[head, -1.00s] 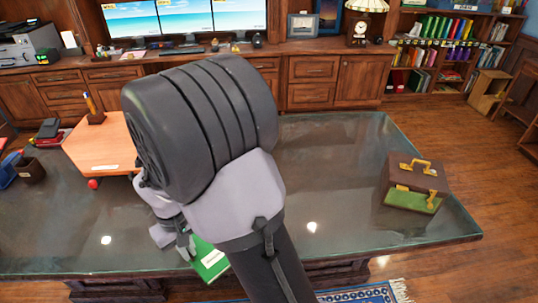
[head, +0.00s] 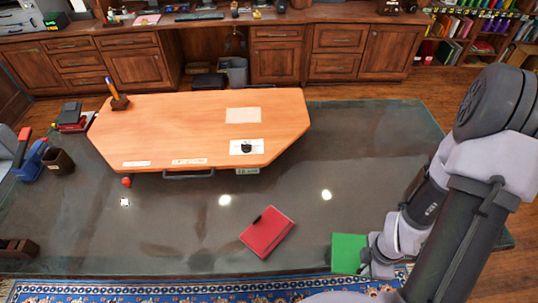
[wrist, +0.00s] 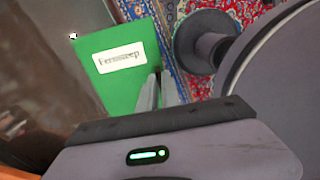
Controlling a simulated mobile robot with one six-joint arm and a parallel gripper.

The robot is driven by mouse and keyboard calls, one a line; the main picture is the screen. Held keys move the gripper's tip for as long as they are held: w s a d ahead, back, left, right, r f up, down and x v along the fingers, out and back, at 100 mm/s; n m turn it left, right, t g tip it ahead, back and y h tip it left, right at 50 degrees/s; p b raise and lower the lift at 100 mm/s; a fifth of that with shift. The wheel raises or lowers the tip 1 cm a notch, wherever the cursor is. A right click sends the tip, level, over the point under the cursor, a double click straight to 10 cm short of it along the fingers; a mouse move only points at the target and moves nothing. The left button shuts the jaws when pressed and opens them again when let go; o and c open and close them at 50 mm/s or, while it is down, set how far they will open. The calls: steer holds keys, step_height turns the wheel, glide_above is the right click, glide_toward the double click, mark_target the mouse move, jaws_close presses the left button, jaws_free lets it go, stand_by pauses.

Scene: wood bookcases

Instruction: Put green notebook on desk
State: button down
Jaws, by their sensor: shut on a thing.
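The green notebook (head: 347,253) shows at the near right edge of the glass-topped desk (head: 290,222) in the head view. My gripper (head: 368,262) is shut on its right side. In the wrist view the notebook (wrist: 104,78) has a white label with dark lettering, and my gripper's fingers (wrist: 158,92) pinch its lower right edge. There the dark desk top lies to the left and the rug shows to the right. I cannot tell whether the notebook touches the desk top or is held above it.
A red notebook (head: 267,231) lies on the desk left of the green one. A wooden board (head: 195,130) with a pen holder takes up the desk's middle left. A dark cup (head: 59,160) stands at far left. Bare glass lies around the red notebook.

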steer(key=f+n+b, duration=0.1)
steer(key=n+b, duration=0.1)
steer(key=b, duration=0.4)
steer(key=shift+w+d, duration=0.1)
steer(key=p, duration=0.1)
steer(key=w+r+p, duration=0.1)
steer(key=p, duration=0.1)
steer(key=shift+w+a+r, duration=0.25)
steer(key=shift+w, duration=0.05)
steer(key=w, duration=0.3)
steer(key=w+f, duration=0.1)
steer(key=w, duration=0.3)
steer(key=w+a+p, duration=0.1)
steer(key=w, duration=0.3)
steer(key=shift+f, duration=0.4)
steer(key=f, duration=0.2)
steer(key=f+b, duration=0.1)
steer(key=shift+w+a+f+b, duration=0.1)
steer(key=shift+w+f+b, duration=0.1)
steer(key=shift+f+b, duration=0.15)
steer(key=shift+r, duration=0.15)
